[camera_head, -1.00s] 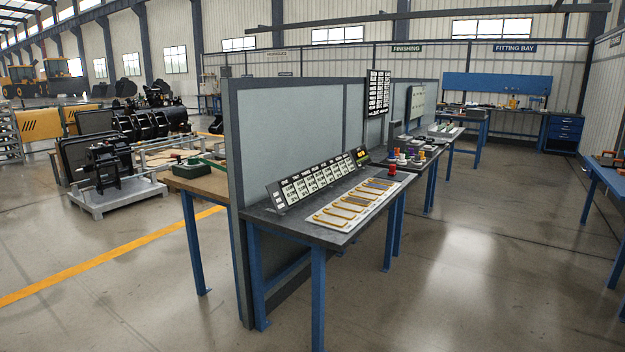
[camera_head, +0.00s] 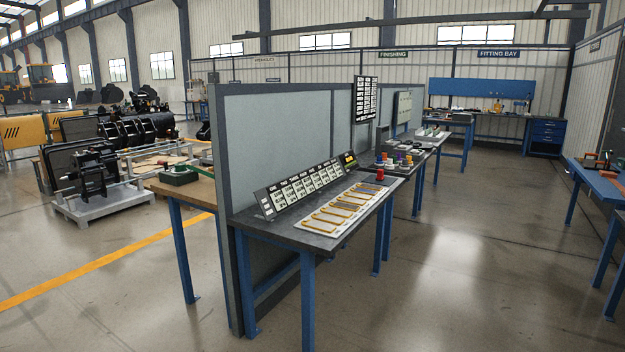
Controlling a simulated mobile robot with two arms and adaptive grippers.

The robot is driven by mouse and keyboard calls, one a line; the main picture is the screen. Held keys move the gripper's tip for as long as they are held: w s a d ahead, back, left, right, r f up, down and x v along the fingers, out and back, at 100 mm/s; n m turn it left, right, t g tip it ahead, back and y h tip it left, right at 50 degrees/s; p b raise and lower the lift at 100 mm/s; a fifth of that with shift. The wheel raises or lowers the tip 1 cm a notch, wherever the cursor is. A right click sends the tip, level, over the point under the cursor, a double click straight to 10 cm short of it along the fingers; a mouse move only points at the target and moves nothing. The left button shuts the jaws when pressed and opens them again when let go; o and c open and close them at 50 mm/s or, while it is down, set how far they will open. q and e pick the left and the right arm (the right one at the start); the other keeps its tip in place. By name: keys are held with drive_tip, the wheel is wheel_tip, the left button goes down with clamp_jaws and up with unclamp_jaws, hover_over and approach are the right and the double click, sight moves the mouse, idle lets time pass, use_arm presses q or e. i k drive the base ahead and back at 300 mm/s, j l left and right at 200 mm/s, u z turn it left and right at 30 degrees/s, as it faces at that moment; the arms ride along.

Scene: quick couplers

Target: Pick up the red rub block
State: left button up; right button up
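A small red object (camera_head: 380,174) stands near the far right corner of the dark-topped table (camera_head: 312,242) in the middle of the view. Small red items (camera_head: 409,159) also show among coloured parts on the table behind it. A reddish item (camera_head: 604,156) lies on the blue bench at the right. All are too small to tell which one is the red rub block. Neither of my grippers is in view.
The near table holds a sloped label board (camera_head: 300,188) and a pale tray with yellow outlines (camera_head: 318,225). A grey partition (camera_head: 270,130) stands behind it. A blue bench (camera_head: 595,180) is at the right. The floor (camera_head: 450,270) between them is clear.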

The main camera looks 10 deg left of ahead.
sight(380, 172)
drive_tip(key=i+l+u, duration=0.1)
drive_tip(key=i+u, duration=0.2)
drive_tip(key=i, duration=1.9)
drive_tip(key=i+l, duration=0.45)
drive_tip(key=i, duration=0.1)
